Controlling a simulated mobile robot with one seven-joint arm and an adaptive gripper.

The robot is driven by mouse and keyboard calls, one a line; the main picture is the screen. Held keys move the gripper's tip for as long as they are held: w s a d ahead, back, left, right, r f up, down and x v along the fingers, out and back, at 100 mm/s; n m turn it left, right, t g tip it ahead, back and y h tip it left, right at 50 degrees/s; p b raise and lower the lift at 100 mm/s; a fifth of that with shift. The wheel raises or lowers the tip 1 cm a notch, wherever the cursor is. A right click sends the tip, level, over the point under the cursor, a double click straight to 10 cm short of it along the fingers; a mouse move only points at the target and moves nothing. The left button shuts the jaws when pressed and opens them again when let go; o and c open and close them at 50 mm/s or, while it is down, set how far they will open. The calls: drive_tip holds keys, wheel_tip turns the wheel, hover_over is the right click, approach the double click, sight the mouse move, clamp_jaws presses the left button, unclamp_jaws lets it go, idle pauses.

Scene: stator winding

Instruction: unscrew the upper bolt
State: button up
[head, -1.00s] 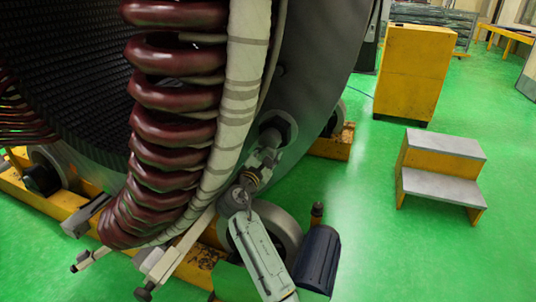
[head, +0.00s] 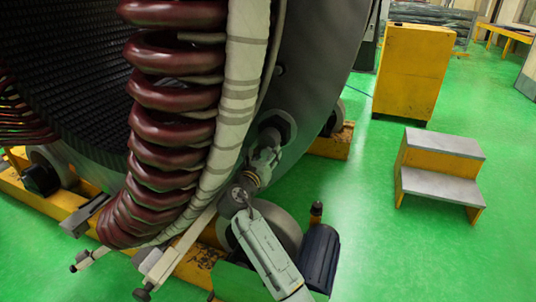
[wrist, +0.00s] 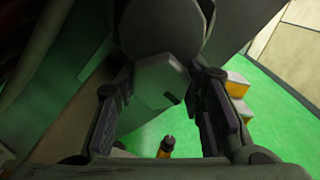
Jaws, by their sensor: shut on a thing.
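The bolt (wrist: 160,84) shows in the wrist view as a large pale grey hexagonal head in front of a round dark grey part (wrist: 162,28). My gripper (wrist: 160,108) has one dark ridged finger pad on each side of the head and is shut on it. In the head view my gripper (head: 266,152) is at the round fitting (head: 284,123) on the grey stator ring (head: 318,70). There the fingers and wrist mostly hide the bolt. I cannot see its thread or how far it is screwed in.
Dark red coils (head: 172,100) and a pale wrapped band (head: 238,90) lie close left of my arm. A roller (head: 285,232) and a dark blue cylinder (head: 318,258) stand below. Yellow steps (head: 440,170) and a yellow cabinet (head: 412,72) stand right, with open green floor around them.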

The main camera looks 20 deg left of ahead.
drive_tip(key=shift+n, duration=0.6)
drive_tip(key=o, duration=1.2)
drive_tip(key=shift+c, duration=0.2)
drive_tip(key=shift+s, duration=0.1)
drive_tip(key=s, duration=1.1)
drive_tip(key=shift+s+a, duration=0.15)
drive_tip(key=shift+s, duration=0.25)
